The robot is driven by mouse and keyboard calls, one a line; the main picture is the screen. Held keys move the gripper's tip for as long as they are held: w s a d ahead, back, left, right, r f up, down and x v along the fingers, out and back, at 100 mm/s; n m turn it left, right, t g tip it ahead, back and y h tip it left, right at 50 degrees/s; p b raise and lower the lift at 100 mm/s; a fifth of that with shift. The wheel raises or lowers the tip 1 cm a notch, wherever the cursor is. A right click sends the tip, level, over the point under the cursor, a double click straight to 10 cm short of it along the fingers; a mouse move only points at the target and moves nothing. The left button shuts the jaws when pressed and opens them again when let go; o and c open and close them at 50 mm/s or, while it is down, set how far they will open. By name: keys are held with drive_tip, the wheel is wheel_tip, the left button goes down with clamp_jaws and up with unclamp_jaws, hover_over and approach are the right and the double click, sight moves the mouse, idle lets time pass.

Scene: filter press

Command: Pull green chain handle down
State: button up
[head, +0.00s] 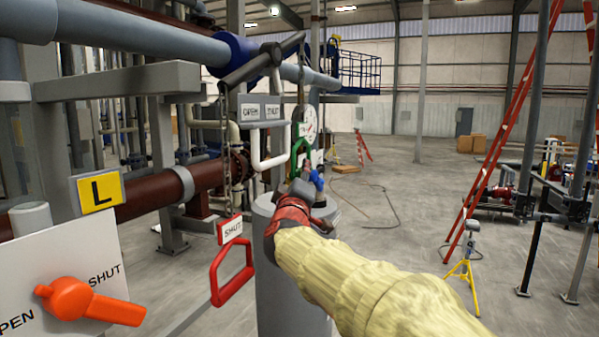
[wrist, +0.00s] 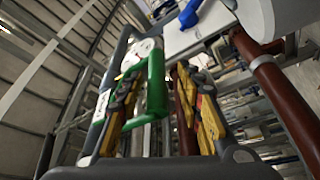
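The green chain handle (head: 295,158) is a loop hanging beside the round gauge in the head view, just above my gripper (head: 305,186). In the wrist view the green handle (wrist: 156,84) stands large in front of me, with its lower bar reaching across between my fingers. My gripper (wrist: 162,98) is open there, with one yellow-and-dark finger on each side. The handle's upright side lies in the gap between the fingers. I cannot tell whether a finger touches it. My forearm's yellow sleeve hides part of the area below in the head view.
A red handle (head: 232,272) with a SHUT tag hangs at the left on a chain. A white handle (head: 268,150) hangs close left of the green one. A grey cylinder (head: 285,285) stands below my gripper.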

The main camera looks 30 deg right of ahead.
drive_tip(key=shift+w+d+r, duration=0.2)
drive_tip(key=shift+w+d, duration=0.15)
drive_tip(key=shift+d, duration=0.05)
drive_tip(key=c, duration=0.4)
clamp_jaws()
idle(0.4)
